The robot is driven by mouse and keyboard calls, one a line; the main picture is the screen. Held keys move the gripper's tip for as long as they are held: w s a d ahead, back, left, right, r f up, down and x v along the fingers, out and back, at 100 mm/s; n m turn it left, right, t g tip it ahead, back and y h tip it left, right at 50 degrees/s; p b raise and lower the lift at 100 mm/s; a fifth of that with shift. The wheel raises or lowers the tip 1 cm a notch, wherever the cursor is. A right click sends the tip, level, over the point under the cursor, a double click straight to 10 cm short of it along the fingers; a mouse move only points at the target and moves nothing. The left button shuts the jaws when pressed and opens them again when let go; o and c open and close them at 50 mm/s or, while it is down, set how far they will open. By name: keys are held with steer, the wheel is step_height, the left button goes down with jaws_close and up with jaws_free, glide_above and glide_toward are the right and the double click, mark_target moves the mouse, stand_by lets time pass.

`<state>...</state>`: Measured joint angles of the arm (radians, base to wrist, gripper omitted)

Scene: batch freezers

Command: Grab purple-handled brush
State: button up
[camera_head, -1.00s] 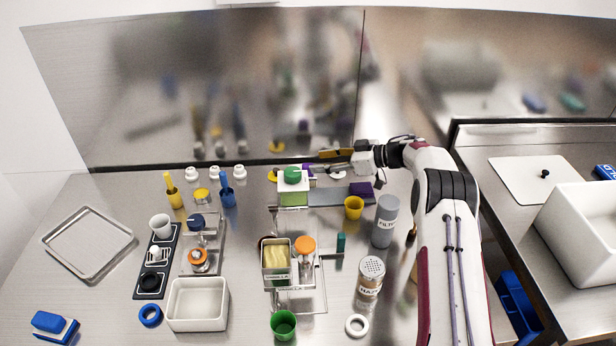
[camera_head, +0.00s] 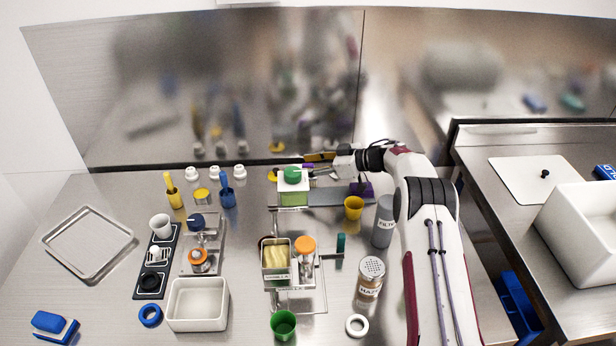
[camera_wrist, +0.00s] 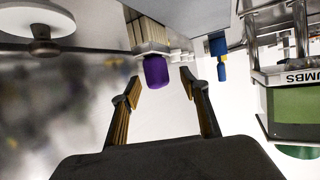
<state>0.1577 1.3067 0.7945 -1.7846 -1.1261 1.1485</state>
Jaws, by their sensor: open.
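In the wrist view, the purple handle (camera_wrist: 156,70) of the brush is just beyond and between my fingertips, with a pale ferrule and beige bristles (camera_wrist: 146,34) past it. I see no finger touching it. My gripper (camera_wrist: 160,84) is open and empty, with a finger on each side of the handle's line. In the head view, my gripper (camera_head: 318,165) is near the back wall, with a small purple patch (camera_head: 308,166) at its tips, behind the green-lidded container (camera_head: 292,185). Most of the brush is hidden there.
The green container (camera_wrist: 294,108) labelled "...UMBS" stands close at right in the wrist view. A yellow cup (camera_head: 353,207), a grey FILTER canister (camera_head: 384,222) and a shaker (camera_head: 370,277) stand near my arm. The table's far left holds an empty tray (camera_head: 88,242).

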stand_by(0.4)
jaws_close()
steer(key=shift+r, duration=5.05)
